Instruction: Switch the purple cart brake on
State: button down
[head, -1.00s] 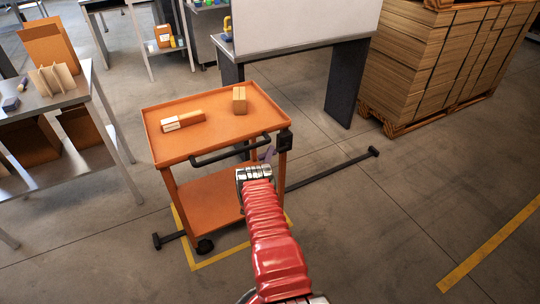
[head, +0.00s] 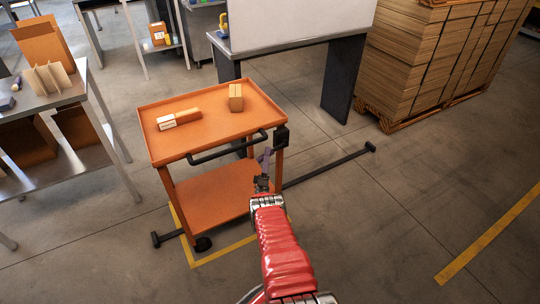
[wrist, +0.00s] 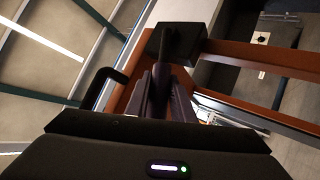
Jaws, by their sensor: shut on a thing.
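The orange cart (head: 212,118) stands in the middle of the head view, with a black push handle along its near edge. A black box (head: 281,137) sits at its right corner, and the purple brake lever (head: 267,156) shows just below it. My gripper (head: 263,180) is at the lever's lower end, beside the cart's right post. In the wrist view the black box (wrist: 172,45) is ahead, with the dark lever running down from it between my fingers. My gripper is shut on the lever; the fingers partly hide it.
Two cartons lie on the cart's top tray. A black floor bar (head: 330,166) runs out to the right beneath the cart. A steel bench (head: 65,100) stands left, a dark-legged table (head: 340,80) behind, and stacked cardboard (head: 425,60) back right. The right floor is clear.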

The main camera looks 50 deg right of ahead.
jog(key=shift+s+f, duration=0.1)
jog(key=shift+f, duration=0.3)
jog(key=c, duration=1.9)
grip_release()
jog(key=shift+c, duration=0.2)
jog(key=o, duration=0.4)
jog(key=shift+r, duration=0.25)
jog(key=v, duration=1.2)
jog(key=shift+f, duration=0.1)
